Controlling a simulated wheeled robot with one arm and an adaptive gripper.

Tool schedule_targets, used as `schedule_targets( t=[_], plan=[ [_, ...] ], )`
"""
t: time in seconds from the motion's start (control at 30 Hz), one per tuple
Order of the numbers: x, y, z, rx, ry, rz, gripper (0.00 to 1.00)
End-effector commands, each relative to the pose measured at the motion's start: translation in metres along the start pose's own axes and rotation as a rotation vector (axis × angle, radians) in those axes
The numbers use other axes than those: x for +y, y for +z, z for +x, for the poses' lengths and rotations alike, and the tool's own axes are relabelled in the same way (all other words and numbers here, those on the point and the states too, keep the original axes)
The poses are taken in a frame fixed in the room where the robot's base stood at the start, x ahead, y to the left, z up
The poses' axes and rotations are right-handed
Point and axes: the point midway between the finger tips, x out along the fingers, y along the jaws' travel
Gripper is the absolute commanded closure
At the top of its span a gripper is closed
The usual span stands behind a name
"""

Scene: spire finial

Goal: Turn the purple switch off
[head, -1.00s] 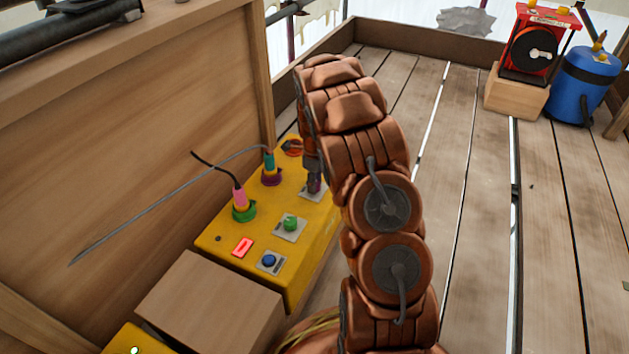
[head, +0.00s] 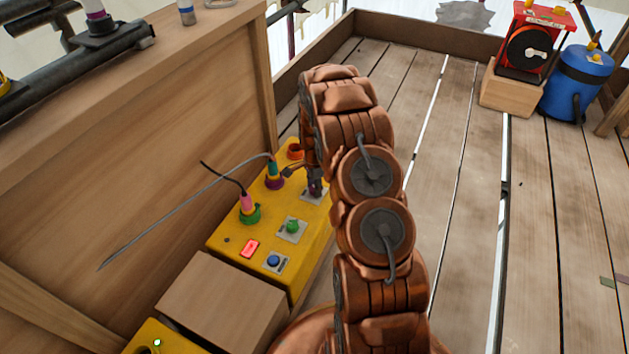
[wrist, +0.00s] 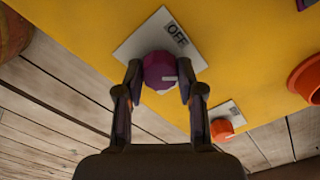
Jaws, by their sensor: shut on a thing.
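The purple switch (wrist: 160,71) is a round knob with a pale mark, on a grey plate (wrist: 137,41) labelled OFF, on the yellow panel box (wrist: 245,60). The pale mark points to the right in the wrist view, not up toward the OFF label. My gripper (wrist: 160,88) is shut on the knob, one finger on each side. In the head view the purple switch (head: 317,188) is partly hidden by my gripper (head: 312,178) at the box's right side.
A wooden wall (head: 150,150) stands left. Plank floor (head: 470,200) lies open right.

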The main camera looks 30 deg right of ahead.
Motion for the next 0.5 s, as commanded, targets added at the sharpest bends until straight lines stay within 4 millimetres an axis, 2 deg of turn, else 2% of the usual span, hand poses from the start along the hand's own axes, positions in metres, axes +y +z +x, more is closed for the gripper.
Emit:
schedule_targets(
  t=[0.5],
  plan=[
    [0.0015,0.0014,-0.0016,-0.003,0.004,-0.459,0.97]
  ],
)
